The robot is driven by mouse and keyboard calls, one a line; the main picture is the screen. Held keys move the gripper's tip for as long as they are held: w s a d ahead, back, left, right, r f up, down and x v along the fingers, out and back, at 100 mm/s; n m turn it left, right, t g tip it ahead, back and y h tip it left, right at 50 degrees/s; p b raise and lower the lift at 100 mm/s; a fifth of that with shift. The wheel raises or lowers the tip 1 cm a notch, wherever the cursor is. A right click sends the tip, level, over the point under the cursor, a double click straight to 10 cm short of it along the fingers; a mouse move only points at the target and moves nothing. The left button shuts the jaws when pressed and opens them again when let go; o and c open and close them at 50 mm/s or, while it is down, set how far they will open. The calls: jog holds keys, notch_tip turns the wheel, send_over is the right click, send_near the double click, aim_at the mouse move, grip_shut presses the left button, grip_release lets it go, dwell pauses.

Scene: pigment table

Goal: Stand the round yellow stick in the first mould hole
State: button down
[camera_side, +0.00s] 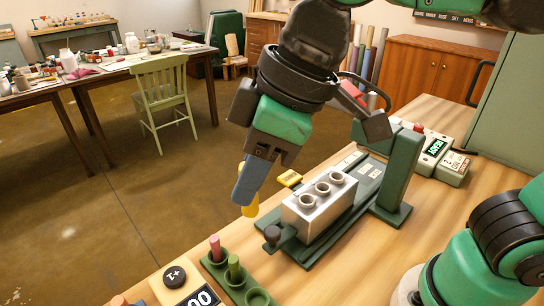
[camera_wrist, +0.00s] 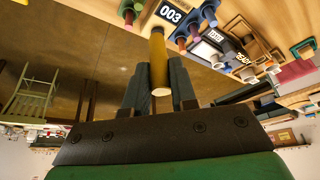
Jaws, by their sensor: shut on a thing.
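The round yellow stick (camera_side: 251,207) is held in my gripper (camera_side: 246,188); its lower end sticks out below the fingers. It looks near upright in the side view, and part of it is hidden by the fingers. In the wrist view the stick (camera_wrist: 158,62) lies between the two fingers of my gripper (camera_wrist: 158,78). The mould (camera_side: 318,212) is a pale metal block with three round holes along its top, on a dark green press. The stick is left of the mould in the side view, apart from it. No stick shows in the holes.
A dark knob (camera_side: 272,234) and a green upright (camera_side: 400,170) flank the mould. A yellow tag (camera_side: 290,178) lies behind it.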

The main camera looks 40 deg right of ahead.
jog(key=shift+r, duration=0.2)
jog(key=w+d+f+m+t+h, duration=0.1)
jog(key=w+d+m, duration=0.2)
jog(key=d, duration=0.2)
jog(key=w+d+f+m+h, duration=0.1)
jog(key=w+d+m, duration=0.15)
jog(key=d, duration=0.25)
jog(key=m+h, duration=0.3)
jog(key=m, duration=0.6)
send_over(335, 175)
jog(key=s, duration=0.1)
notch_tip(335, 175, down, 3)
jog(key=shift+s+a+f, duration=0.1)
jog(key=shift+a+f, duration=0.1)
jog(key=shift+f, duration=2.25)
jog(key=shift+a+f, duration=0.2)
jog(key=shift+f, duration=2.25)
